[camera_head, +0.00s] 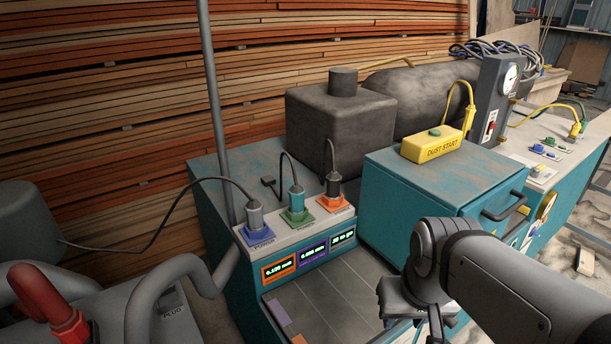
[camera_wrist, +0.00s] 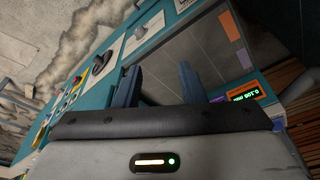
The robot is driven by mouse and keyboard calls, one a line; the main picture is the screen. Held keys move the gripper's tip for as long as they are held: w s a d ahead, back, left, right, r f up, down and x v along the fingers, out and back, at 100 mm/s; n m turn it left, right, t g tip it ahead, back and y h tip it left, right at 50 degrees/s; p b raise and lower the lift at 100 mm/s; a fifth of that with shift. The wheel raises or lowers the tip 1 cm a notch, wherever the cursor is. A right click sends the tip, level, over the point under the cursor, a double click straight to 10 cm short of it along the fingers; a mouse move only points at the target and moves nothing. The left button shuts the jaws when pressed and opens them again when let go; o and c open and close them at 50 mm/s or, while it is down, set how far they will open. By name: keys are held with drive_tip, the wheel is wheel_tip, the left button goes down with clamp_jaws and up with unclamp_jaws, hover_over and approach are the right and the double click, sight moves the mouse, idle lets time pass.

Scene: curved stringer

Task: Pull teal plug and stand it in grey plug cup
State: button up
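The teal plug (camera_head: 297,203) stands upright in the green socket (camera_head: 297,217), the middle one of three on the teal machine, with a black cable looping up from its top. A grey recess (camera_head: 170,297) marked "PLUG" lies at lower left on a grey surface; I cannot tell for sure that it is the plug cup. My gripper (camera_wrist: 160,78) has its two fingers apart with nothing between them. In the head view it hangs at lower right, away from the plug, its fingertips cut off by the frame edge. The teal plug does not show clearly in the wrist view.
A grey plug (camera_head: 255,214) in a blue socket stands left of the teal plug, a dark plug (camera_head: 333,184) in an orange socket right. A grey post (camera_head: 214,110) and curved grey pipe (camera_head: 150,285) stand left. A yellow "DUST START" box (camera_head: 432,147) sits on a teal cabinet.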

drive_tip(key=shift+o, duration=0.7)
drive_tip(key=shift+w, duration=0.1)
drive_tip(key=o, duration=0.4)
drive_tip(key=w+t, duration=0.1)
drive_tip(key=w, duration=0.2)
drive_tip(key=w+f+t+b, duration=0.1)
drive_tip(key=w, duration=0.3)
drive_tip(key=w+n+t+b, duration=0.1)
drive_tip(key=w+t, duration=0.1)
drive_tip(key=w, duration=0.2)
drive_tip(key=shift+w+a+f, duration=0.2)
drive_tip(key=shift+a+f, duration=0.05)
drive_tip(key=shift+f, duration=0.15)
drive_tip(key=shift+c, duration=0.2)
drive_tip(key=n+t+y+b, duration=0.6)
drive_tip(key=t+y, duration=0.2)
drive_tip(key=y, duration=0.1)
approach(293, 193)
drive_tip(key=w+f, duration=0.2)
drive_tip(key=w, duration=0.1)
drive_tip(key=w+f, duration=0.1)
drive_tip(key=shift+w+a, duration=0.35)
drive_tip(key=shift+w, duration=0.05)
drive_tip(key=shift+w+a+r+y, duration=0.15)
drive_tip(key=shift+w+a+y, duration=0.05)
drive_tip(key=shift+a+y, duration=0.5)
drive_tip(key=x, duration=0.2)
drive_tip(key=p+x, duration=0.1)
drive_tip(key=x, duration=0.4)
drive_tip(key=shift+w+d, duration=0.35)
